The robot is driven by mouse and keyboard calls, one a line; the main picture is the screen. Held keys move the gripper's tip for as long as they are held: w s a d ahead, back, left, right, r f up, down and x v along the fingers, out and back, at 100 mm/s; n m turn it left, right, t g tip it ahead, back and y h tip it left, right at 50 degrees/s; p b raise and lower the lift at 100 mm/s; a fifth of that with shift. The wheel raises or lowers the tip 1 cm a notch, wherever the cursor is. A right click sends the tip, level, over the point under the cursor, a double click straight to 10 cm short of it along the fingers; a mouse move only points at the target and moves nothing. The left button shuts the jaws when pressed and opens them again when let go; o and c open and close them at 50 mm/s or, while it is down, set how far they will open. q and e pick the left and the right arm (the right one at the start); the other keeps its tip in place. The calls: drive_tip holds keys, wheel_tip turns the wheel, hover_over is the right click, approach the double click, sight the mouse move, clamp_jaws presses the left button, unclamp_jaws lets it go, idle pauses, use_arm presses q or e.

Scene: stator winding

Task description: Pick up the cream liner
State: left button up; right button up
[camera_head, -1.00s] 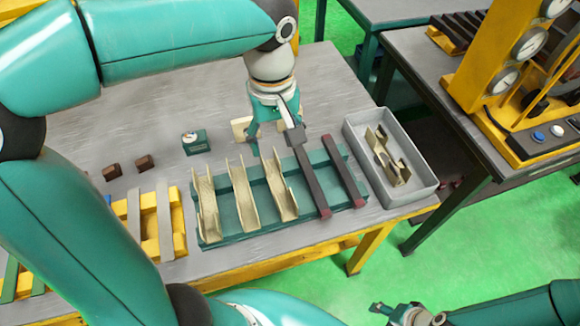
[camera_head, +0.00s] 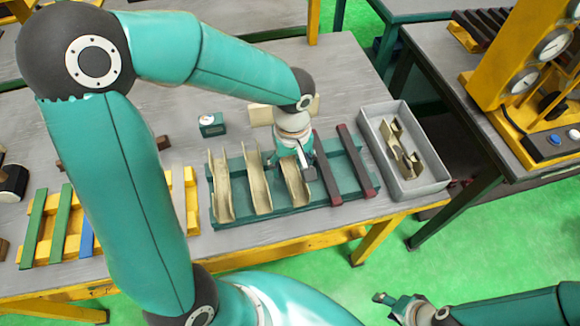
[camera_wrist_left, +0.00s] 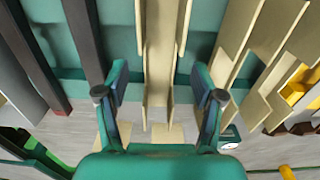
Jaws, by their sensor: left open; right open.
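Three cream liners, long open channels, stand side by side in a teal rack (camera_head: 335,190): the left one (camera_head: 221,185), the middle one (camera_head: 257,180) and the right one (camera_head: 296,186). My left gripper (camera_head: 299,172) is open, low over the right liner and partly hiding its far part. In the left wrist view, my left gripper (camera_wrist_left: 160,98) has its fingers apart, one on each side of a cream liner (camera_wrist_left: 158,65); whether they touch it I cannot tell. My right gripper (camera_head: 402,303) is open and empty, away from the table at the bottom right.
Two dark red bars (camera_head: 357,158) lie across the rack right of the liners. A grey tray (camera_head: 433,185) with cream pieces stands at the table's right end. A small green gauge box (camera_head: 211,124) sits behind the rack. Yellow racks with coloured strips (camera_head: 61,220) are at left.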

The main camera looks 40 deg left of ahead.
sight(291, 169)
use_arm(q)
wheel_tip(291, 169, down, 2)
drive_tip(key=shift+f, duration=0.25)
drive_tip(key=c, duration=1)
drive_tip(key=shift+o, duration=0.2)
drive_tip(key=shift+w+r, duration=0.1)
drive_tip(key=shift+r, duration=0.05)
